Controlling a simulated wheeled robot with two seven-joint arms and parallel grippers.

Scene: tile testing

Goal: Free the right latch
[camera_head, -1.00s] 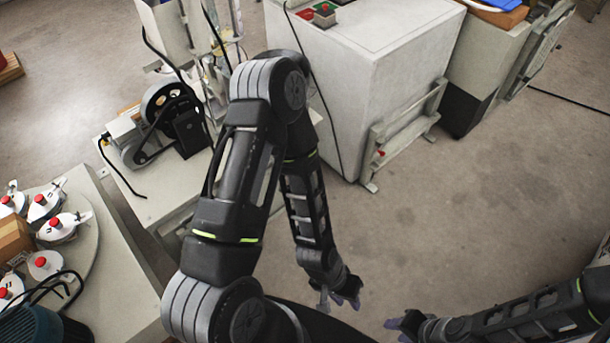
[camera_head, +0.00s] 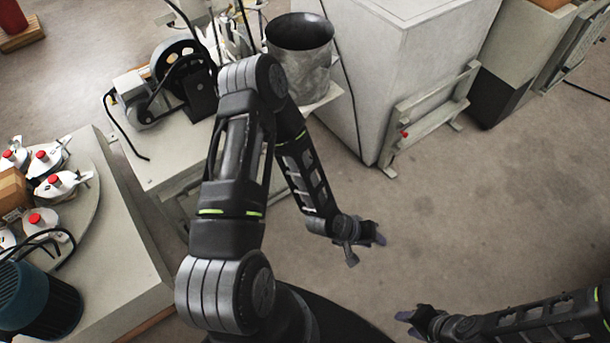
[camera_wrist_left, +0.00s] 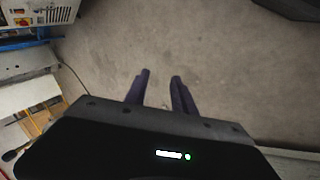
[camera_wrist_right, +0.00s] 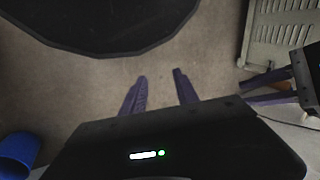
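I cannot make out a part that is clearly the right latch. White clamp-like fittings with red knobs (camera_head: 57,182) stand in a group on a round plate (camera_head: 88,208) at the left of the head view; their small details are too fine to tell. My left gripper (camera_head: 372,242) hangs over bare floor right of centre, well away from them. In the left wrist view its fingers (camera_wrist_left: 160,78) are apart with nothing between them. My right gripper (camera_head: 408,322) is lower, near the bottom edge. Its fingers (camera_wrist_right: 160,77) are also apart and empty.
A grey metal pot (camera_head: 302,72) stands on a ledge beside a belt-driven machine (camera_head: 170,88). A large pale cabinet (camera_head: 400,60) is at upper centre. A blue-green motor-like cylinder (camera_head: 35,300) is at lower left. Open floor (camera_head: 480,200) lies to the right.

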